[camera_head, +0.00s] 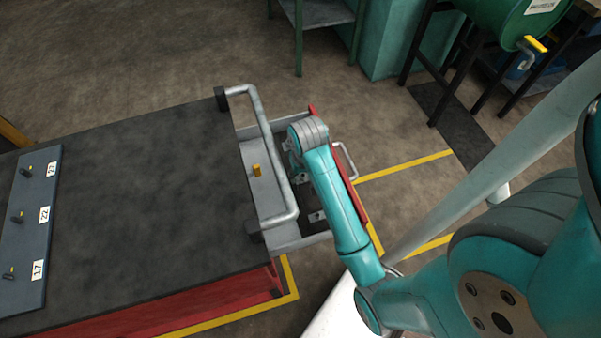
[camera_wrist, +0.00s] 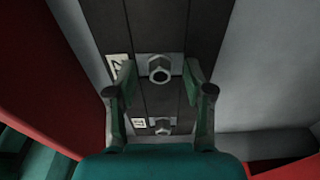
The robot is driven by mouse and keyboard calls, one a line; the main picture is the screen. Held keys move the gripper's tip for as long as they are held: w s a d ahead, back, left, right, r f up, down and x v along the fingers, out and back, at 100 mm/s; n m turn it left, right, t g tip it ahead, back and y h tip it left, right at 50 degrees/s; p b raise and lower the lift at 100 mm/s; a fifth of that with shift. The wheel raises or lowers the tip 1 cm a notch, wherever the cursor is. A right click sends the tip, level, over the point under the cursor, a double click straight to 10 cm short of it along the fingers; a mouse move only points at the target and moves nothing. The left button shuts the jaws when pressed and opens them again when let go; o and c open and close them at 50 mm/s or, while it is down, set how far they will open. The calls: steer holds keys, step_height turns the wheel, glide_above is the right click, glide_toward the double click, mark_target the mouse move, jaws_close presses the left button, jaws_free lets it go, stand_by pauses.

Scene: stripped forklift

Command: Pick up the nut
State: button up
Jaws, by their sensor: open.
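A grey hex nut (camera_wrist: 160,69) sits on a light plate in a dark strip in the drawer, near the middle of the wrist view. A second, smaller-looking nut (camera_wrist: 163,126) lies below it beside a "17" label. My gripper (camera_wrist: 159,80) is open and empty, its two fingers on either side of the upper nut in the picture; the height between them is hard to tell. In the head view my arm reaches over the open drawer (camera_head: 285,232) and hides the gripper. The label (camera_wrist: 117,66) by the upper nut is partly covered by a finger.
A red cabinet with a black top (camera_head: 130,200) stands left of the drawer. A grey handle bar (camera_head: 268,150) runs along its edge. A blue board (camera_head: 32,230) with numbered labels lies at far left.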

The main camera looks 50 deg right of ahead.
jaws_close()
steer(key=shift+r, duration=0.1)
